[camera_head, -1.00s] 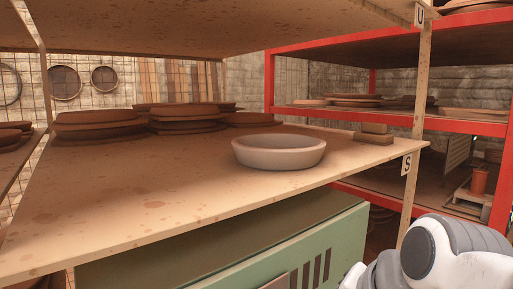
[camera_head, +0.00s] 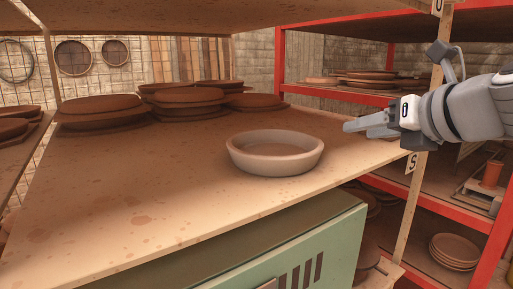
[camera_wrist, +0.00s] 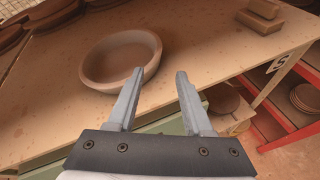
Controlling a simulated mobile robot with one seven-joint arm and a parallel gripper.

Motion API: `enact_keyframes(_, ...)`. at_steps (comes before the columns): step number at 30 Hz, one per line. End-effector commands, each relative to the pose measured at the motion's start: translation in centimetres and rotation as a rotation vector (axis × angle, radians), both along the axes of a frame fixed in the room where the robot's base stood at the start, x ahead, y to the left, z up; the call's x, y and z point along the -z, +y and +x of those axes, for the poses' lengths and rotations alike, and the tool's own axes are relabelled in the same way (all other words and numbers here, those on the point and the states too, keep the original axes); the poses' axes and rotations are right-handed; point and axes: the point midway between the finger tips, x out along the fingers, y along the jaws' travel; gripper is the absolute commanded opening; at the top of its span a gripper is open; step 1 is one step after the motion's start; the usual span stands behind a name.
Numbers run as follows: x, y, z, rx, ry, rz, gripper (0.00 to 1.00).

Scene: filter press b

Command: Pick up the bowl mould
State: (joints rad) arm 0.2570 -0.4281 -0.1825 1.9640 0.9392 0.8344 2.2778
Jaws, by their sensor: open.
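The bowl mould (camera_head: 275,153) is a pale, round, shallow bowl standing upright on the wooden shelf (camera_head: 130,215), near its front edge. My gripper (camera_head: 362,128) is to the right of the bowl mould in the head view, apart from it, pointing left over the shelf's right end. In the wrist view the bowl mould (camera_wrist: 121,60) lies up and left, beyond the left finger, whose tip overlaps its rim in the picture. My gripper (camera_wrist: 158,73) shows both fingers spread with nothing between them.
Stacks of brown discs (camera_head: 190,97) stand at the back of the shelf. Small blocks (camera_wrist: 264,14) lie near its right end. A wooden post (camera_head: 411,200) rises at the right corner, and another shelf hangs above. A green cabinet (camera_head: 310,250) stands below. The front left of the shelf is clear.

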Motion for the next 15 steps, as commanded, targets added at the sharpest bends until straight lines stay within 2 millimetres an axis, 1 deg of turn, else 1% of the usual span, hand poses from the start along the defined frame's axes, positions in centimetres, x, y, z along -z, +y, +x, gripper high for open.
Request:
enact_keyframes(2, 0.1, 0.0, 0.6, 0.01, 0.002, 0.021, 0.51)
enact_keyframes(5, 1.0, 0.5, 2.0, 0.01, 0.003, 0.026, 0.51)
enact_keyframes(15, 3.7, 2.7, 8.5, 0.008, 0.003, 0.023, 0.51)
